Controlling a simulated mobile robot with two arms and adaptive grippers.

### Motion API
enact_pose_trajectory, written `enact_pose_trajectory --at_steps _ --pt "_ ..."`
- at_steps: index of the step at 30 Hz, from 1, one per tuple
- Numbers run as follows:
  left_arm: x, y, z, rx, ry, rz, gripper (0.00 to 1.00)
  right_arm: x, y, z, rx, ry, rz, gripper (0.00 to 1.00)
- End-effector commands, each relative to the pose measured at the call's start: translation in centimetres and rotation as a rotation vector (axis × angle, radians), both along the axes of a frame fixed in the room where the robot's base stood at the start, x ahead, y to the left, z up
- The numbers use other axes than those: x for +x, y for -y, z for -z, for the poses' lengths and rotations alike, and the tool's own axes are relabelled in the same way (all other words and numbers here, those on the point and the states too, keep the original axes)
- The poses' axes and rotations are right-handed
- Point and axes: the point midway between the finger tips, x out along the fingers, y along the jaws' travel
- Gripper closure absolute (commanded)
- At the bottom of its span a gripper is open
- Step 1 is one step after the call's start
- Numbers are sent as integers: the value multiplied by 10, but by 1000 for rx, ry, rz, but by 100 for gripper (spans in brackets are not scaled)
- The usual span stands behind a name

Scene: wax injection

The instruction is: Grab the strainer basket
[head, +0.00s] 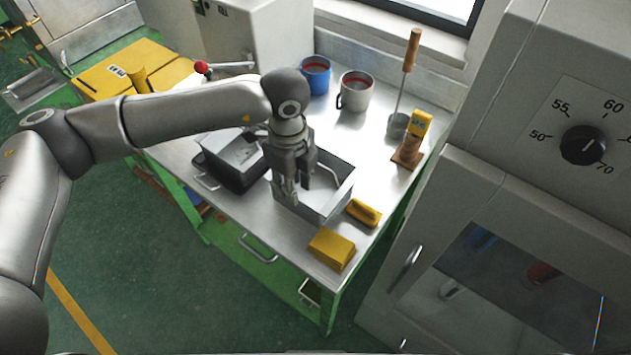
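Two metal containers sit side by side on the steel table. The left one is a dark tray (210,176) with a grey metal basket (234,152) in it, which looks like the strainer basket. The right one is a grey rectangular metal bin (345,182). My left gripper (308,190) points down over the bin's left part, its fingers spread apart with nothing seen between them. The gripper hides part of the bin and the basket's right side. I cannot tell whether the fingertips touch the bin. My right gripper is out of view.
Yellow blocks (331,249) and (364,212) lie at the table's front right. A blue mug (316,77), a grey mug (356,92) and a wooden-handled ladle (411,50) stand behind. An oven-like cabinet (520,200) bounds the right side.

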Motion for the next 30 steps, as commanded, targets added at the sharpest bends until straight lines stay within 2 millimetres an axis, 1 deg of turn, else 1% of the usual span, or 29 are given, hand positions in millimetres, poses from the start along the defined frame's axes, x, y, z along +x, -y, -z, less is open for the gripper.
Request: enact_pose_trajectory --at_steps 1,3,7,10,14,15,18,21,26,27,30 --pt "0 0 6 1 -2 0 72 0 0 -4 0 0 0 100" --pt "0 0 14 0 -1 0 72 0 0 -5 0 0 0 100" --pt "0 0 22 1 1 2 72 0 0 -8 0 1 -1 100" --pt "0 -2 30 2 -2 2 72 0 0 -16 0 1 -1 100" --pt "1 -4 48 1 -2 1 72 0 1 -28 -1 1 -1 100" --pt "1 -3 55 1 -2 2 72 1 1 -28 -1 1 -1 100" --pt "2 -3 67 0 0 2 72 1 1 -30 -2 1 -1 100" --pt "2 -3 72 1 1 3 72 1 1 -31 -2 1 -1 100" --pt "2 -3 73 0 1 3 72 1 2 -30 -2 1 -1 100" --pt "2 -3 73 0 1 3 74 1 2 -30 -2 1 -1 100" --pt "2 -3 73 0 1 3 86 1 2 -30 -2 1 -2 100"
